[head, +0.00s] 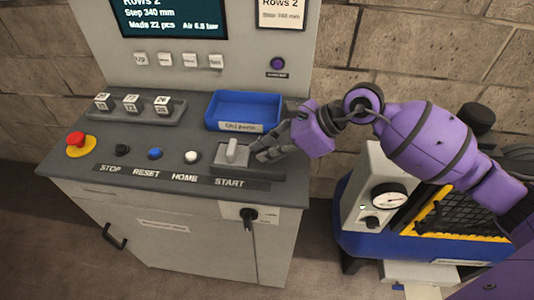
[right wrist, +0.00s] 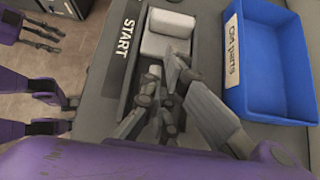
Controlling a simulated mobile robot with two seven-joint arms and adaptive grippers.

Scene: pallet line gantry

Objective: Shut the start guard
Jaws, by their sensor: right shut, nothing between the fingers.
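The start guard (head: 232,152) is a light grey piece with a raised part on a square plate, above the START label on the console. In the right wrist view the guard (right wrist: 168,38) shows as two pale blocks beside that label. I cannot tell how far its cover is swung. My right gripper (head: 264,152) is shut and empty, just right of the guard. In the right wrist view its fingertips (right wrist: 165,82) are close to the guard's near edge; contact is unclear. Purple and grey parts, likely my left gripper (right wrist: 42,35), show at the left of that view.
A blue parts bin (head: 243,110) stands right behind the guard. White HOME (head: 191,157) and blue RESET (head: 154,153) buttons and a red emergency stop (head: 76,140) are to the left. A machine with a gauge (head: 388,196) stands right of the console.

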